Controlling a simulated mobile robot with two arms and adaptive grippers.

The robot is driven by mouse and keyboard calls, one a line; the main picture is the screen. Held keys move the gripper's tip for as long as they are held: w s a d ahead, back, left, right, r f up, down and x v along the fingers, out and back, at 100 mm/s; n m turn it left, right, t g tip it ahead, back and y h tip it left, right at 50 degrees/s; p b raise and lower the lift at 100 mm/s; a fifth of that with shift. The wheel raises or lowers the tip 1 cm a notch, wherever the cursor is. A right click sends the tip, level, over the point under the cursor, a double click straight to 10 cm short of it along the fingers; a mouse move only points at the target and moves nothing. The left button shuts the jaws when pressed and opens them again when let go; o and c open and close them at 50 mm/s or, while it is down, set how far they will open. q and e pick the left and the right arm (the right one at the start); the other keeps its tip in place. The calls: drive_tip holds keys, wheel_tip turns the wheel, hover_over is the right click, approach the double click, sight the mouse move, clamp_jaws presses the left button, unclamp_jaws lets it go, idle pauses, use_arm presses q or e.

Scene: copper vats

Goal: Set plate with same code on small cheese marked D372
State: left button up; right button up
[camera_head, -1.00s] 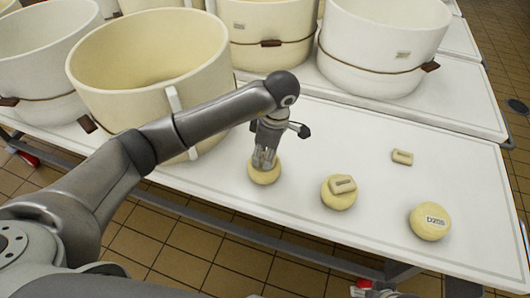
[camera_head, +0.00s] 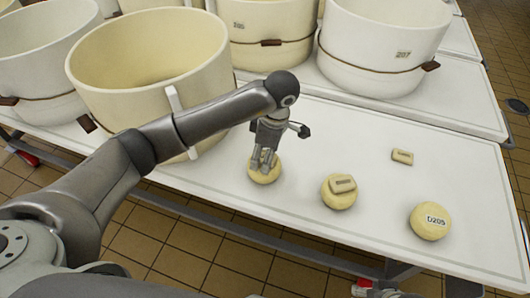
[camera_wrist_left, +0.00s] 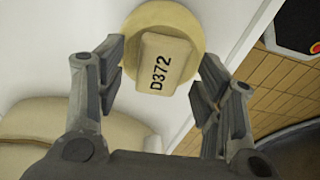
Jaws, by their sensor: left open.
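A small round pale-yellow cheese (camera_head: 264,176) stands on the white table under my left gripper (camera_head: 264,160). In the left wrist view a cream plate (camera_wrist_left: 165,64) marked D372 lies on top of this cheese (camera_wrist_left: 137,24). My left gripper (camera_wrist_left: 160,84) is open, with one finger on each side of the plate and clear gaps to it. Any code on the cheese itself is hidden. My right gripper is not in view.
A second cheese (camera_head: 338,198) carries a plate (camera_head: 343,184). A third cheese (camera_head: 430,222) shows D205. A loose plate (camera_head: 402,157) lies behind it. Large vats, including a cream one (camera_head: 150,75) and a white one (camera_head: 380,45), stand behind. The table's front edge is close.

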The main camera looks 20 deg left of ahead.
use_arm(q)
drive_tip(key=shift+r, duration=0.2)
wheel_tip(320, 180, up, 12)
drive_tip(key=d, duration=0.1)
drive_tip(key=shift+d+f, duration=0.25)
drive_tip(key=shift+d, duration=0.15)
